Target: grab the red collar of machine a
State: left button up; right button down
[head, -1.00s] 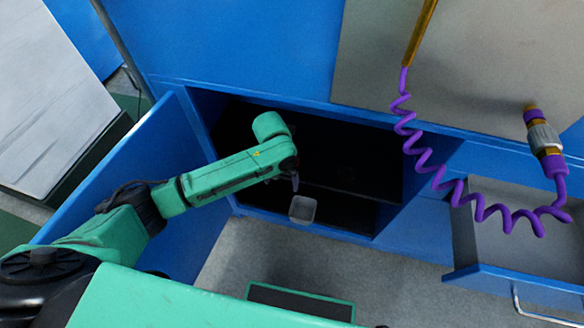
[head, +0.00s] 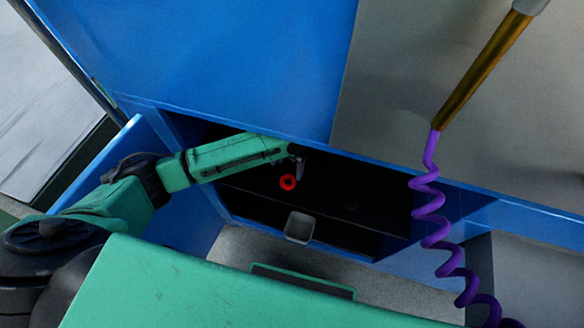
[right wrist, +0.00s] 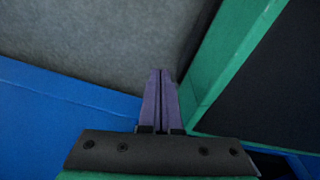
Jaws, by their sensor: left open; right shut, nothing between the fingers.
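A small red collar (head: 288,182) shows inside the dark open compartment of the blue machine. Its label as machine a cannot be read here. My left arm reaches into the compartment from the left. My left gripper (head: 298,165) is open, just above and to the right of the red collar; its fingers are small and dark, and it appears apart from the collar. What the collar sits on is lost in the dark. My right gripper (right wrist: 162,72) is shut and empty in the right wrist view, over grey floor.
A small grey container (head: 299,227) stands at the compartment's front edge. An open blue door (head: 95,165) is on the left. A purple coiled hose (head: 428,200) hangs on the right. A green-edged dark panel (right wrist: 225,65) is close to my right gripper.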

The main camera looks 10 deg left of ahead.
aim_at(288, 184)
pick_arm(q)
jog(key=shift+f, duration=0.3)
jog(key=f, duration=0.2)
jog(key=f+b, duration=0.1)
jog(key=f, duration=0.3)
jog(key=shift+s+d+f+b, duration=0.1)
jog(key=shift+d+f+b, duration=0.15)
jog(key=shift+f+b, duration=0.15)
jog(key=shift+r, duration=0.1)
jog(key=c, duration=1.4)
jog(key=shift+c, duration=0.2)
pick_arm(e)
jog(key=w, duration=0.1)
jog(key=w+a, duration=0.1)
jog(key=w, duration=0.1)
jog(key=shift+w+r, duration=0.1)
pick_arm(q)
jog(key=shift+r, duration=0.1)
